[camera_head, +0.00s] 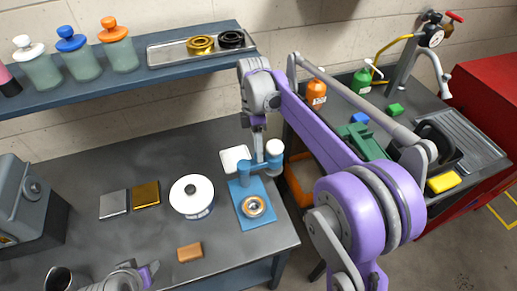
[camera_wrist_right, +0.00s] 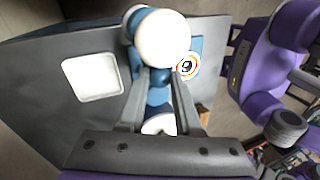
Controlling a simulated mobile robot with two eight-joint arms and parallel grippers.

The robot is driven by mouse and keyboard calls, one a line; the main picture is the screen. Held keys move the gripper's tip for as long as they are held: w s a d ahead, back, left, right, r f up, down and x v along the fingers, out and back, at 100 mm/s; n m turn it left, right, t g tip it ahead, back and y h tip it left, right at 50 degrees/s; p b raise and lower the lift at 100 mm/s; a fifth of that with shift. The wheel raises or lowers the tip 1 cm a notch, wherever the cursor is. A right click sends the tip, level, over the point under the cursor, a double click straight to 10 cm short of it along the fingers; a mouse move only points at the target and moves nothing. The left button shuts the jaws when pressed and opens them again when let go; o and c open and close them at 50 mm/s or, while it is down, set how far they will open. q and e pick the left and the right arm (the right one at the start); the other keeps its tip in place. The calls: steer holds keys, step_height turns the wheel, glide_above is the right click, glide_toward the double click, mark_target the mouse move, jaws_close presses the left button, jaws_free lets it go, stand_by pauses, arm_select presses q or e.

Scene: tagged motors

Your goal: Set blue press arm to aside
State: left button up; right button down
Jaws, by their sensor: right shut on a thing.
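The blue press (camera_head: 240,188) stands near the right end of the grey table, with a metal ring (camera_head: 253,206) on its base. Its blue press arm (camera_head: 262,167) reaches to the right from the post, away from over the ring, with a white knob (camera_head: 274,147) at its end. My right gripper (camera_head: 259,150) is at the arm from behind. In the right wrist view its fingers (camera_wrist_right: 160,98) close on the blue part below the white knob (camera_wrist_right: 162,38); the contact is partly hidden. My left gripper (camera_head: 150,272) is at the front left edge, its fingertips unclear.
A white round container (camera_head: 192,196) stands left of the press, and a white square dish (camera_head: 235,159) lies behind it. Silver (camera_head: 113,204) and gold (camera_head: 146,194) plates and a brown block (camera_head: 190,252) lie on the table. A shelf with bottles (camera_head: 80,58) runs above.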

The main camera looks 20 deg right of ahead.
steer(key=c, duration=0.6)
jaws_free()
steer(key=shift+r, duration=0.15)
steer(key=v, duration=0.7)
steer(key=shift+p, duration=0.3)
steer(key=shift+r, duration=0.1)
